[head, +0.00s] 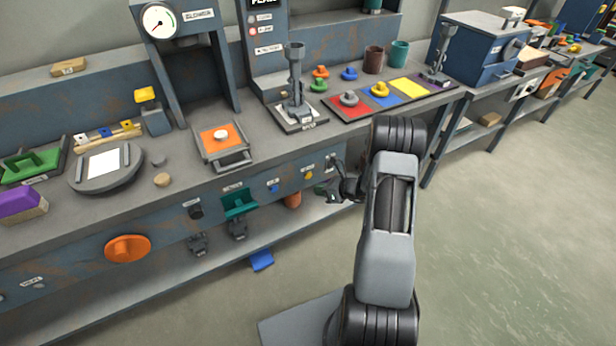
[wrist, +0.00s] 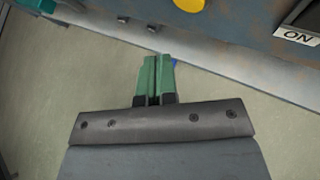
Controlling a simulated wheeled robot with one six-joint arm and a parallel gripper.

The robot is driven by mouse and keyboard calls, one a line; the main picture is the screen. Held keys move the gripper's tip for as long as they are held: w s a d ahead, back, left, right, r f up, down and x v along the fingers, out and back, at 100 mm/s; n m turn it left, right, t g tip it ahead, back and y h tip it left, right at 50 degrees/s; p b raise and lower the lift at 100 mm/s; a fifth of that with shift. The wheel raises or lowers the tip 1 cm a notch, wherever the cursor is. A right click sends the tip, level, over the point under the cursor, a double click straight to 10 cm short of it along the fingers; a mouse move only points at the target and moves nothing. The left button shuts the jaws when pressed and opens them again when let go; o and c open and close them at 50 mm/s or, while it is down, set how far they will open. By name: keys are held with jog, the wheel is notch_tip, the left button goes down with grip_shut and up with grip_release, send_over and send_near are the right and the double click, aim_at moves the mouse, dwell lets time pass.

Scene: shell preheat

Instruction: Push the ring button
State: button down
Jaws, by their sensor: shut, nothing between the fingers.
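My gripper (head: 333,194) is shut and empty, held in front of the bench's front panel. Its green fingers (wrist: 157,76) are pressed together in the wrist view and point toward the bench. A yellow round control (head: 308,174) sits on the panel just left of my gripper; a yellow part (wrist: 188,4) shows at the wrist view's top edge. A blue control (head: 273,187) sits farther left with a small label above it. The labels are too small to read, so I cannot tell which control is the ring button. My fingers appear apart from the panel.
A teal holder (head: 240,203) and a large orange knob (head: 127,248) are on the panel to the left. A dark switch with an ON label (wrist: 297,36) is at the wrist view's right. The bench top holds a lever stand (head: 296,90) and coloured pads. Floor on the right is clear.

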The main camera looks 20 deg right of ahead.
jog(key=shift+s+d, duration=0.1)
jog(key=shift+s, duration=0.85)
